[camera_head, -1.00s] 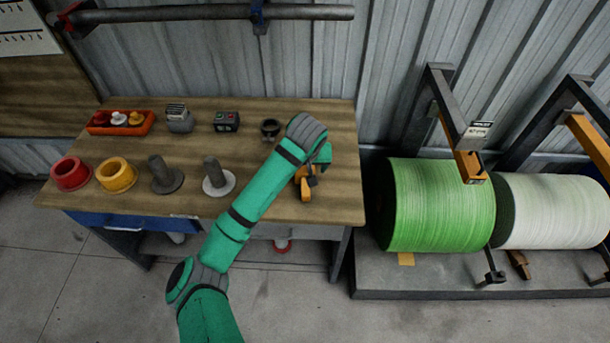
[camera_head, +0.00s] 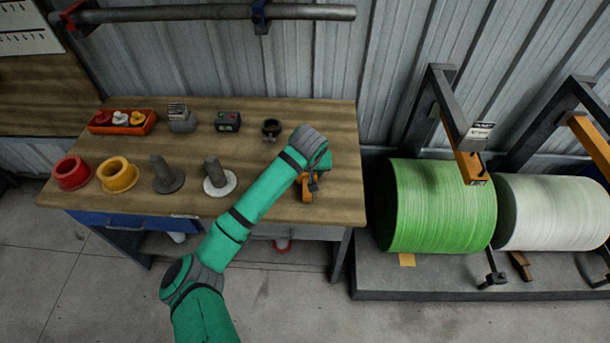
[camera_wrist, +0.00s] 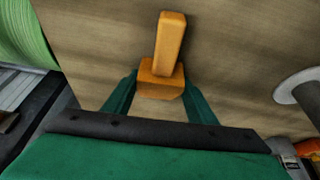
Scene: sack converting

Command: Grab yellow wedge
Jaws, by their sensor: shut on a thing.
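The orange-yellow wedge (camera_wrist: 161,80) sits between the two green fingers of my gripper (camera_wrist: 158,88) in the wrist view. A longer bar of the same colour (camera_wrist: 170,42) extends beyond the fingers from it; I cannot tell whether it is part of the wedge or a second piece. My gripper is shut on the wedge, with a finger on each side. In the head view, the yellow wedge (camera_head: 307,193) shows at the right end of the workbench, partly hidden by my gripper (camera_head: 312,180). Whether it touches the bench top is unclear.
On the workbench (camera_head: 345,205) stand a white-based spindle (camera_head: 213,173), a dark spindle (camera_head: 161,172), a yellow ring (camera_head: 117,176), a red ring (camera_head: 71,174) and a dark ring-shaped part (camera_head: 271,128). A green roll (camera_head: 435,205) stands right of the bench.

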